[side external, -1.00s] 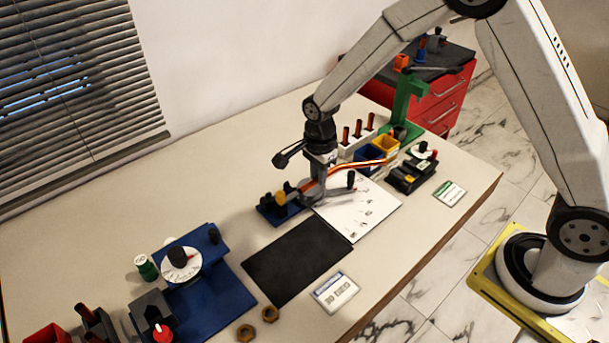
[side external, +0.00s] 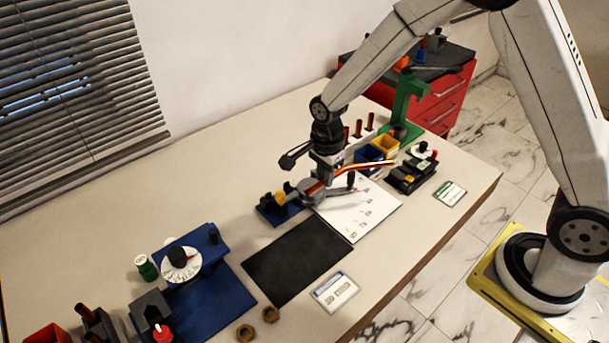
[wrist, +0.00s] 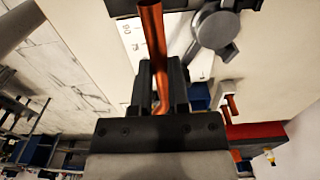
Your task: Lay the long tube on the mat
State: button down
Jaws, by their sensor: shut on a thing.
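The long tube (side external: 377,163) is copper-orange and has a bend in it. My gripper (side external: 322,172) is shut on it, and the tube sticks out to the right in the side view. In the wrist view the tube (wrist: 152,30) runs up from between the two dark fingers (wrist: 160,88). The mat (side external: 298,262) is a black rectangle lying flat and bare on the bench, left and in front of my gripper. My gripper is over the back of the white printed sheet (side external: 372,208), off the mat.
A grey round fixture with a black-knobbed lever (side external: 312,190) stands close beneath my gripper. A blue block with yellow and black knobs (side external: 278,208) is beside it. Blue and yellow bins (side external: 385,146) stand behind. A blue dial rig (side external: 205,285) is left of the mat.

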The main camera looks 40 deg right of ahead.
jog(key=s+a+f+n, duration=0.1)
jog(key=s+a+n, duration=0.2)
jog(key=s, duration=0.4)
jog(key=s+a+f+n, duration=0.1)
jog(key=s+a+n, duration=0.2)
jog(key=s+n, duration=0.3)
jog(key=s+a+f+n, duration=0.1)
jog(key=s+a+n, duration=0.2)
jog(key=s, duration=0.6)
jog(key=shift+s+a+n, duration=0.15)
jog(key=shift+s+n, duration=0.15)
jog(key=shift+n, duration=0.5)
jog(key=shift+w+a+f, duration=0.95)
jog(key=shift+w+f, duration=0.6)
jog(key=shift+w, duration=0.5)
jog(key=shift+w+a+f, duration=0.95)
jog(key=shift+w+f, duration=0.65)
jog(key=shift+w, duration=0.45)
jog(key=shift+w+a+f, duration=0.95)
jog(key=shift+w+f, duration=0.6)
jog(key=shift+w, duration=0.5)
